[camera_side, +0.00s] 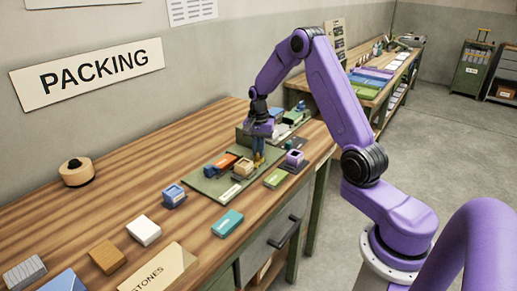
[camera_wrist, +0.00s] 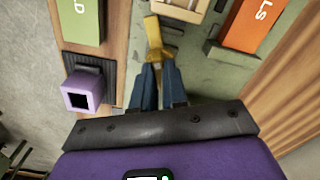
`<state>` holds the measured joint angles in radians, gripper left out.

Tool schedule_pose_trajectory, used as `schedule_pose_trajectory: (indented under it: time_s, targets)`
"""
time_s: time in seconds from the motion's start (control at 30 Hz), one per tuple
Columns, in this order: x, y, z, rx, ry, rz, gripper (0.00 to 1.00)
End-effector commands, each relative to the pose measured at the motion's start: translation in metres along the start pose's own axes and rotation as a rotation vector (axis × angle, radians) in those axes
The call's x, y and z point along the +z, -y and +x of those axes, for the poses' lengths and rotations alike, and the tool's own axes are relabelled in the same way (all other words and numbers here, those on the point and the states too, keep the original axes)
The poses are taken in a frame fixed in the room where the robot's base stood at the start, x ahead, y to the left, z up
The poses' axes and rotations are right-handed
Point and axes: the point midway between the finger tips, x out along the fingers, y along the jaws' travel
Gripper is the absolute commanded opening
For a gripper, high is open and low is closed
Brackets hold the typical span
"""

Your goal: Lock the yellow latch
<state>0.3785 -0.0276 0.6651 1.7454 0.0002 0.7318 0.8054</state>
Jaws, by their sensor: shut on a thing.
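The yellow latch (camera_wrist: 154,33) shows in the wrist view as a narrow upright bar on the green board (camera_wrist: 200,75). Its lower end is between the blue fingertips of my gripper (camera_wrist: 157,68), which are shut on it. In the side view my gripper (camera_side: 258,150) points down at the right part of the green board (camera_side: 208,185). Only a small bit of yellow (camera_side: 258,160) shows at the fingertips there. The contact point is partly hidden by the fingers.
An orange block (camera_wrist: 258,20) lies right of the latch in the wrist view. A purple hollow block (camera_wrist: 82,97) and a green block (camera_wrist: 79,18) are on the left. In the side view, teal (camera_side: 227,223), white (camera_side: 144,230) and brown (camera_side: 107,256) blocks lie on the wooden table.

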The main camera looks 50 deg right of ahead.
Motion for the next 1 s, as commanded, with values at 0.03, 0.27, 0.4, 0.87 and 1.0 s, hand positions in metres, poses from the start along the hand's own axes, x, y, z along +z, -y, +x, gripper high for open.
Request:
schedule_pose_trajectory:
  time_s: [0.03,0.27,0.4,0.87,1.0]
  targets:
    - [0.0002,0.0008,-0.0013,-0.001,-0.001,0.041,0.0]
    - [-0.0003,0.0005,-0.0014,-0.002,-0.001,0.225,0.0]
    - [-0.0003,0.0006,-0.0014,-0.002,-0.002,0.31,0.0]
    - [-0.0008,0.0005,-0.0016,-0.003,-0.002,0.429,0.0]
    - [-0.0009,0.0005,-0.0017,-0.003,-0.002,0.433,0.0]
